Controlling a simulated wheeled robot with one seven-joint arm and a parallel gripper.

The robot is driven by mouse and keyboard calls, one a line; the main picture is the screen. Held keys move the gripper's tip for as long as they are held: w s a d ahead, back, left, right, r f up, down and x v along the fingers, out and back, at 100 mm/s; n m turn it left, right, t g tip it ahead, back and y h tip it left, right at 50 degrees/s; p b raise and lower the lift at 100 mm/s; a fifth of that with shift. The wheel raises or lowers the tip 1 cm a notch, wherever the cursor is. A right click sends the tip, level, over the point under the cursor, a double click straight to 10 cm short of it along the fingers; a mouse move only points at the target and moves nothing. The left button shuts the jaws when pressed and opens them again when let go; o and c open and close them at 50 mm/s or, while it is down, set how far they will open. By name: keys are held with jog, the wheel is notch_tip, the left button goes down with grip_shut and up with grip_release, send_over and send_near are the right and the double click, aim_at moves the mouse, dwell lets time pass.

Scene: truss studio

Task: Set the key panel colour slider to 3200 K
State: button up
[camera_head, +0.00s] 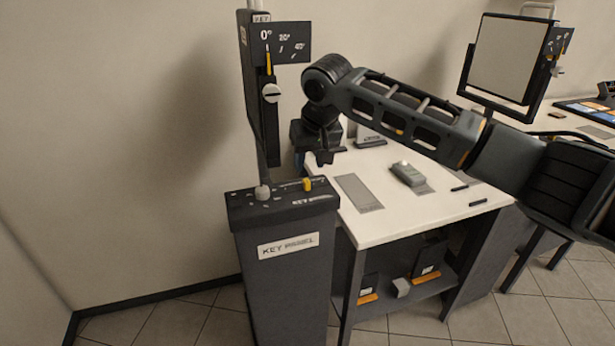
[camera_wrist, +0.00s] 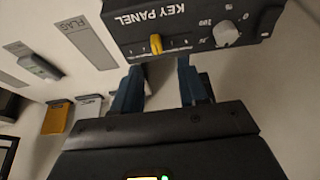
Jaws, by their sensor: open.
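The key panel control box (camera_head: 285,246) stands at the left, dark, with a white "KEY PANEL" label. On its top are a yellow slider (camera_head: 307,184) toward the right end and a pale round knob (camera_head: 262,192). In the wrist view the yellow slider (camera_wrist: 156,44) sits in a slot with small tick marks, left of the knob (camera_wrist: 226,33). The 3200 K marking is too small to read. My gripper (camera_head: 325,160) is above and slightly right of the slider. In the wrist view its two blue fingers (camera_wrist: 159,66) are apart and empty, with the slider ahead between their lines.
A pole with a tilt plate (camera_head: 282,42) rises behind the box. A white table (camera_head: 400,215) beside it carries a grey device (camera_head: 408,173) and a grey mat (camera_head: 359,193). Another light panel (camera_head: 507,57) stands at the back right. Tiled floor is open in front.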

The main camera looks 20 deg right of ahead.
aim_at(307, 181)
jog(key=x, duration=0.7)
jog(key=shift+w+d+f+p, duration=0.15)
jog(key=shift+d+f+p, duration=0.1)
jog(key=shift+f+p, duration=0.15)
grip_shut()
dwell(0.4)
